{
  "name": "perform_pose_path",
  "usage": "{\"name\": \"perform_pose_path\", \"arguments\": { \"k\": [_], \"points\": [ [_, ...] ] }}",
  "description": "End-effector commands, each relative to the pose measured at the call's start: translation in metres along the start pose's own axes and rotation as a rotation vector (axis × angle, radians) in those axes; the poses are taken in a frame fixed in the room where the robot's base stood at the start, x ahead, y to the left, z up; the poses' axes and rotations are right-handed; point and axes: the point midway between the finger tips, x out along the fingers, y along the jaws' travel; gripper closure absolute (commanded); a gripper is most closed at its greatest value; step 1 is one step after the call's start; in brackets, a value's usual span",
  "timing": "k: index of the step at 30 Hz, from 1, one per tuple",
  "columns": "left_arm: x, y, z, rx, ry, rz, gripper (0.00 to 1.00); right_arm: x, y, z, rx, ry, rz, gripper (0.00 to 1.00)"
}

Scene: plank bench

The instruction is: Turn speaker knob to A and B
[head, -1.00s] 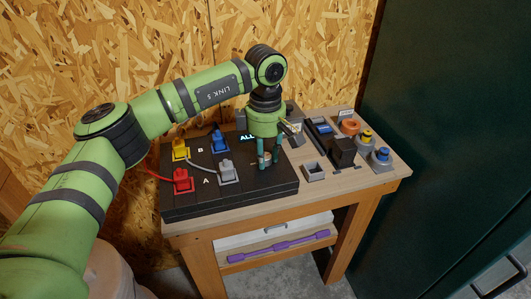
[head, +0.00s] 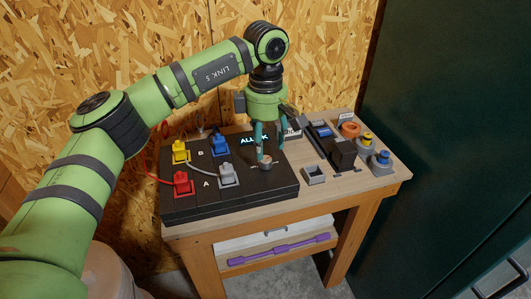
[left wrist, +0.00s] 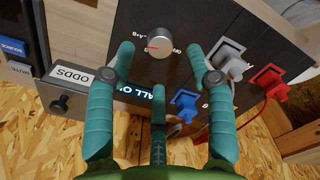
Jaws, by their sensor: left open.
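The silver speaker knob (head: 266,163) stands on the front right part of the black speaker box (head: 240,197). My left gripper (head: 268,149) is open and empty, just above and behind the knob. In the left wrist view its teal fingers (left wrist: 160,55) spread either side of the knob without visible contact. A lit display (left wrist: 146,92) beside it reads "ALL O", the rest hidden by a finger. My right gripper is not in view.
Yellow (head: 181,152), blue (head: 220,146), red (head: 183,184) and grey (head: 228,175) plugs stand on the box's left part, with cables. A dark green cabinet (head: 455,110) stands beyond the bench.

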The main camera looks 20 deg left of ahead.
Motion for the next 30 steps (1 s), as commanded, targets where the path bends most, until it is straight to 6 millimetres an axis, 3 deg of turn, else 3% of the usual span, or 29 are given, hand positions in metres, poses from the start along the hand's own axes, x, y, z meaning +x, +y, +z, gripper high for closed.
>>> {"name": "perform_pose_path", "arguments": {
  "k": [6, 12, 30],
  "points": [
    [-0.047, 0.0, 0.001, 0.001, -0.001, 0.002, 0.46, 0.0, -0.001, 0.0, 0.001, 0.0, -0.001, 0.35],
    [-0.068, 0.0, 0.0, 0.0, 0.001, 0.0, 0.46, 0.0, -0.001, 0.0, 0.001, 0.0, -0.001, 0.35],
    [-0.072, 0.0, 0.0, 0.001, 0.001, -0.001, 0.46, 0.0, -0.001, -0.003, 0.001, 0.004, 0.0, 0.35]
  ]
}}
